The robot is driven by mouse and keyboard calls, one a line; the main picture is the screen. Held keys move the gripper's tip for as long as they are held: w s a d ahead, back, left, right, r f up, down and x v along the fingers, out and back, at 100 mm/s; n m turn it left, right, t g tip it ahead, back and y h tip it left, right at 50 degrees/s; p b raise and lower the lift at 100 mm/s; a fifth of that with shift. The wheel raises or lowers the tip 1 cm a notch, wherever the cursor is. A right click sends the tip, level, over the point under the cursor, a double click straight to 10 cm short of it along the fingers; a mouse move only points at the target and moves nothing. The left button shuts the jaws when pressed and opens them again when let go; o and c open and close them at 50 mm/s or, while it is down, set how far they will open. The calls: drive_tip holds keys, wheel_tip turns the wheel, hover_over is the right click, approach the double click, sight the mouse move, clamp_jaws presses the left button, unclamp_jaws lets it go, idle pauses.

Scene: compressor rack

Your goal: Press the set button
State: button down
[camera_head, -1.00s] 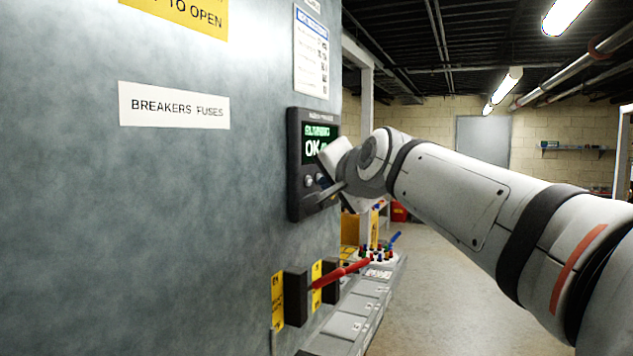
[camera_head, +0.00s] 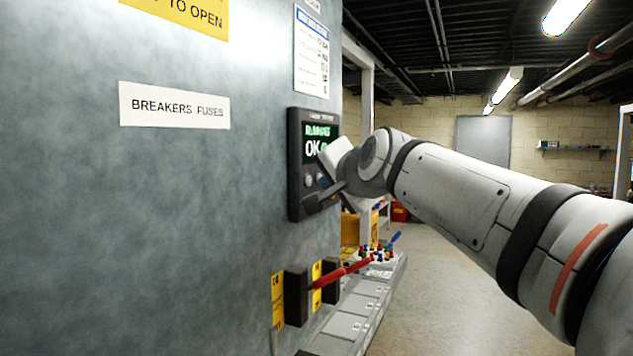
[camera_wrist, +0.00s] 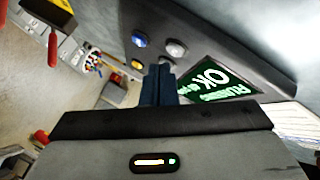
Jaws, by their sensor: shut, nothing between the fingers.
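The dark controller panel (camera_head: 296,165) is mounted on the grey cabinet's edge, with a green display reading OK (camera_head: 312,148). In the wrist view its face carries a blue button (camera_wrist: 140,39), a pale grey button (camera_wrist: 176,48) and a yellow button (camera_wrist: 137,64). A further small button is partly hidden behind my fingertips. Button labels are not legible, so I cannot tell which is set. My gripper (camera_wrist: 164,72) is shut and empty, pointing at the lower part of the button group. Its tips are at or very close to the panel; contact cannot be told.
A red-handled lever (camera_head: 340,273) sticks out below the panel. A grey console (camera_head: 350,312) with several coloured knobs stands beneath it. The floor to the right is open.

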drive_tip(key=shift+w+a+p, duration=0.1)
drive_tip(key=shift+a+p, duration=0.25)
drive_tip(key=shift+a, duration=0.1)
drive_tip(key=shift+w+a+p, duration=0.15)
drive_tip(key=shift+a+p, duration=0.2)
idle(0.8)
idle(0.3)
drive_tip(key=shift+s+d+b, duration=0.3)
drive_tip(key=shift+d+b, duration=0.45)
